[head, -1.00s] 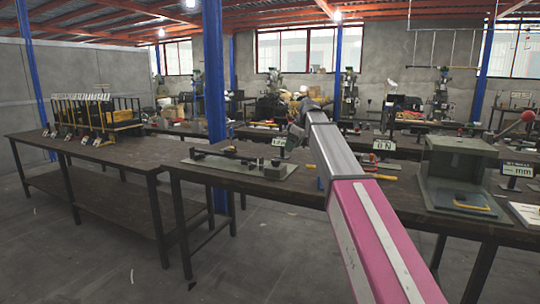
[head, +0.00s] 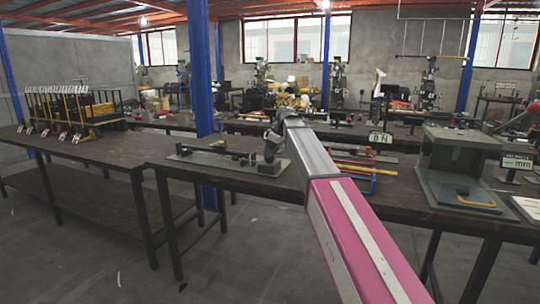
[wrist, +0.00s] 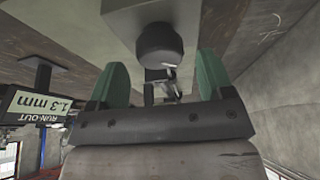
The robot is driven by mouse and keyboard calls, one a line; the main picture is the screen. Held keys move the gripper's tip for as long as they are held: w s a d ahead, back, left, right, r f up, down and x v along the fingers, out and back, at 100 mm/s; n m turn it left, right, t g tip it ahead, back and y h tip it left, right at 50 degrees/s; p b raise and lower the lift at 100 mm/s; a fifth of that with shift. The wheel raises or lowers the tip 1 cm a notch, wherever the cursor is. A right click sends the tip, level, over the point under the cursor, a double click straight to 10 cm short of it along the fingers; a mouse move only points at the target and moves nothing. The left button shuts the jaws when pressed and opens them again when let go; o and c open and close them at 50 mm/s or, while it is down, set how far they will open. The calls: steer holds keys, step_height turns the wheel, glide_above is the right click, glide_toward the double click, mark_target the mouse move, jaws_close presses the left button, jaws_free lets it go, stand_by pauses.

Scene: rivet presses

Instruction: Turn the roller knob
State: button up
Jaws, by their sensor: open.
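The dark round roller knob (wrist: 160,45) shows in the wrist view, on the underside of a grey block as pictured. My gripper (wrist: 161,80) is open, its two green fingers to the left and right of the knob's near end. A clear gap shows on each side, and I cannot tell whether the knob is between the fingertips or just beyond them. In the head view my arm reaches to the right end of a flat fixture (head: 222,157) on the workbench. The knob and my fingers cannot be made out there.
An upside-down "RUN-OUT 1.3 mm" sign (wrist: 37,106) stands at the left in the wrist view. In the head view, a red and blue rack (head: 368,171) and a green open box (head: 440,150) stand on the bench to the right. A left table (head: 75,147) carries yellow-black racks.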

steer(key=shift+x, duration=0.9)
steer(key=c, duration=0.9)
steer(key=shift+s+m, duration=0.1)
steer(key=shift+m, duration=0.3)
steer(key=m+t+h, duration=0.1)
steer(key=m, duration=0.2)
steer(key=shift+s+m, duration=0.1)
steer(key=shift+m, duration=0.2)
steer(key=m+t+h, duration=0.1)
steer(key=m, duration=0.3)
steer(key=shift+a+m, duration=0.1)
steer(key=shift+m, duration=0.2)
steer(key=shift+h, duration=0.3)
